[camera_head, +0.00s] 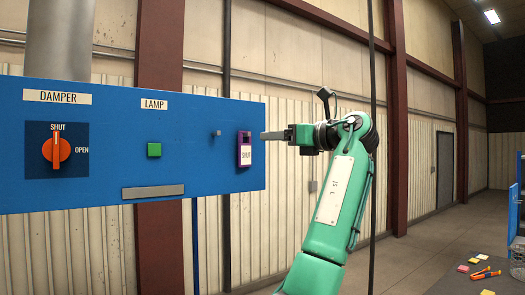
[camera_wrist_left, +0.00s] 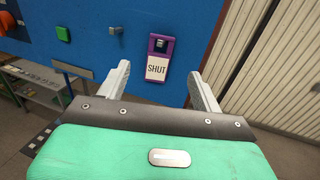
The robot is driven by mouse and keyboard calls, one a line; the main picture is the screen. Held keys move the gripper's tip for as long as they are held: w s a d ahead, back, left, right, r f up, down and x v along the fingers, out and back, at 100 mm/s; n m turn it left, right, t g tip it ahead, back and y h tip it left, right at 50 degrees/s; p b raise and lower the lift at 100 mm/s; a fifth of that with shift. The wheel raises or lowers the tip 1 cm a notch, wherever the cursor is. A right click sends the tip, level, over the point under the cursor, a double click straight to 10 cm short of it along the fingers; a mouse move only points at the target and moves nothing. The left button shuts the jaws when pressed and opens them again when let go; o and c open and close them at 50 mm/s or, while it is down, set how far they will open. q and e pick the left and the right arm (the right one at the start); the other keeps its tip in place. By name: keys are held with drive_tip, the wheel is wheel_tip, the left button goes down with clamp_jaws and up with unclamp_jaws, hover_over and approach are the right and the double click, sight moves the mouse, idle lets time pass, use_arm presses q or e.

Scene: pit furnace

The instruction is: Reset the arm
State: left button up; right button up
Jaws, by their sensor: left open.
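My left gripper (camera_head: 264,135) is raised beside the right end of the blue panel (camera_head: 110,120). In the left wrist view its two fingers (camera_wrist_left: 162,84) are apart, with nothing between them. A purple tag with a white SHUT label (camera_head: 244,149) hangs on the panel near the right edge, just beyond the fingers. It also shows in the left wrist view (camera_wrist_left: 158,57), ahead of the gap. An orange damper knob (camera_head: 57,150) points up to SHUT. My right gripper is in neither view.
A bare peg (camera_head: 217,133), a green lamp button (camera_head: 154,150) and a grey metal ledge (camera_head: 152,192) are on the panel. A dark table (camera_head: 450,285) with small blocks and an orange-handled tool (camera_head: 486,273) is at lower right. Floor behind is clear.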

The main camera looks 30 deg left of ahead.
use_arm(q)
drive_tip(key=shift+s+d+b, duration=0.15)
drive_tip(key=shift+d+b, duration=0.15)
drive_tip(key=shift+d, duration=0.75)
drive_tip(key=shift+s+d+b, duration=0.15)
drive_tip(key=shift+d+b, duration=0.15)
drive_tip(key=shift+d, duration=0.75)
